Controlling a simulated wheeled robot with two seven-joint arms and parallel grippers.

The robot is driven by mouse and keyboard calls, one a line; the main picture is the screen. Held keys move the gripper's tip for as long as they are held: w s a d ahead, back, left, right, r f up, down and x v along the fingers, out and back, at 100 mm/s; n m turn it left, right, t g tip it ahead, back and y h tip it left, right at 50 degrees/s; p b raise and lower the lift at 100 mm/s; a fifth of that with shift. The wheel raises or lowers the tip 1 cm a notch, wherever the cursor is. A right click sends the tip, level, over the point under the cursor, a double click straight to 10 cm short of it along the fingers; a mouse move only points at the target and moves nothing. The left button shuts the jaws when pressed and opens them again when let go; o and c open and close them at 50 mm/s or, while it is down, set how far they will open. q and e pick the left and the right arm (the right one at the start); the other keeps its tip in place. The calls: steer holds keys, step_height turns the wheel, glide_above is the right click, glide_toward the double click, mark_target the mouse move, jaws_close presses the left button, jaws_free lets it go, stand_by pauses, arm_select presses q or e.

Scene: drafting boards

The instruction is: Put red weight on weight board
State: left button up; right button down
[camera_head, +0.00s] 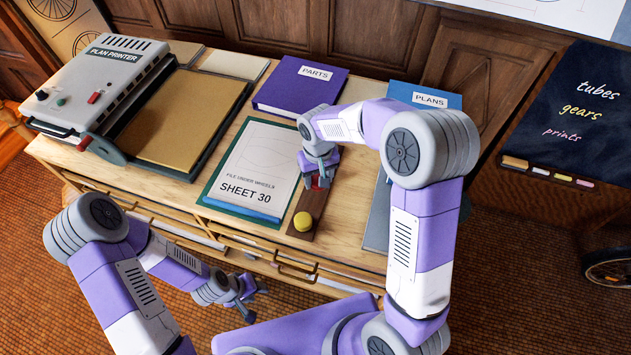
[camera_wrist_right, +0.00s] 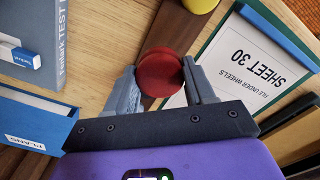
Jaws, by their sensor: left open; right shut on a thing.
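The red weight (camera_wrist_right: 160,73) is a round disc held between the fingers of my right gripper (camera_wrist_right: 163,80) in the right wrist view. In the head view only a small part of the red weight (camera_head: 316,183) shows below my right gripper (camera_head: 319,176). It is at the far part of the dark brown weight board (camera_head: 308,204); I cannot tell if it touches the board. A yellow weight (camera_head: 303,221) sits on the near end of the board. My left gripper (camera_head: 246,288) is open and empty, low in front of the desk.
Sheet 30 (camera_head: 250,165) lies left of the weight board. A grey book (camera_head: 376,222) is to its right. The purple parts binder (camera_head: 300,86) and blue plans box (camera_head: 424,97) are behind. The plan printer (camera_head: 95,85) stands at the far left.

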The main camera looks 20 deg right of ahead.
mark_target(313, 198)
steer(key=shift+w+a+r, duration=0.4)
steer(key=shift+a+r, duration=0.1)
steer(key=shift+a, duration=0.1)
arm_select(q)
steer(key=f+b, duration=0.3)
steer(key=shift+s+f, duration=0.1)
steer(key=shift+s, duration=0.25)
arm_select(e)
steer(key=f, duration=0.9)
steer(key=shift+w+f, duration=0.2)
steer(key=shift+f, duration=0.1)
steer(key=shift+f, duration=0.15)
arm_select(q)
steer(key=shift+f, duration=0.1)
arm_select(e)
steer(key=shift+c, duration=2)
jaws_free()
steer(key=shift+r, duration=0.2)
arm_select(q)
step_height(313, 198, up, 3)
steer(key=p, duration=0.3)
arm_select(e)
step_height(313, 198, up, 12)
steer(key=shift+s+f, duration=0.1)
arm_select(q)
steer(key=shift+r, duration=0.2)
